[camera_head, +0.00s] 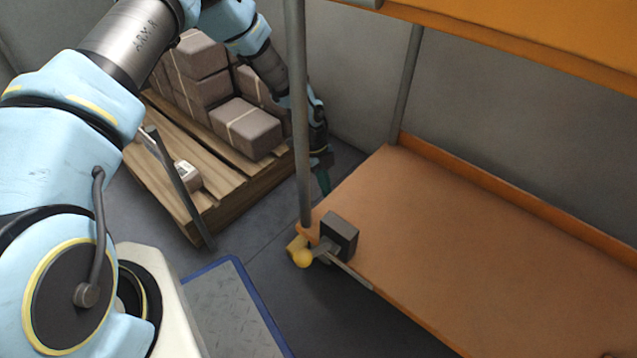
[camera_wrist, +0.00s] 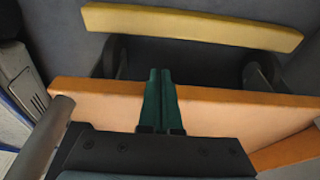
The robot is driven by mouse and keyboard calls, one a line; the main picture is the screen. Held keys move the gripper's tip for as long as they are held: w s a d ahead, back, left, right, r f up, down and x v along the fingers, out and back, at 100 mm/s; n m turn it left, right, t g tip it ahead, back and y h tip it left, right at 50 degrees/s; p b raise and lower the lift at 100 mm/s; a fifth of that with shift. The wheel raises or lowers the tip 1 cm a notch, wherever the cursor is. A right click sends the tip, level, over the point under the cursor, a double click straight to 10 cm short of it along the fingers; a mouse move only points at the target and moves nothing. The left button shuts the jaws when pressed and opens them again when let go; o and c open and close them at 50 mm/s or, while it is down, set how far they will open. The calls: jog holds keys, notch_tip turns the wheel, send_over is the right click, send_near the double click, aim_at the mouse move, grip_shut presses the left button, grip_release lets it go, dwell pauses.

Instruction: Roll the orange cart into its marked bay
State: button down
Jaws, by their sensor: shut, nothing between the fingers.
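The orange cart (camera_head: 500,240) fills the right of the head view, with a flat lower shelf, grey posts and an upper orange shelf (camera_head: 540,40). My gripper (camera_head: 323,180) is beside the cart's near-left post, partly hidden by that post. In the wrist view its green fingers (camera_wrist: 160,85) are together and empty, in front of an orange panel (camera_wrist: 240,115). I cannot tell whether they touch it. A yellow bar (camera_wrist: 190,22) on dark supports lies beyond the fingertips. A blue-edged grey floor area (camera_head: 235,300) shows at the bottom; I cannot tell whether it is the bay.
A wooden pallet (camera_head: 215,205) with several grey-brown blocks (camera_head: 245,128) stands at the left, behind my arm. Grey walls close the back. Bare floor shows between pallet and cart.

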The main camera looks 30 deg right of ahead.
jog(key=shift+s+d, duration=0.1)
jog(key=shift+s, duration=0.15)
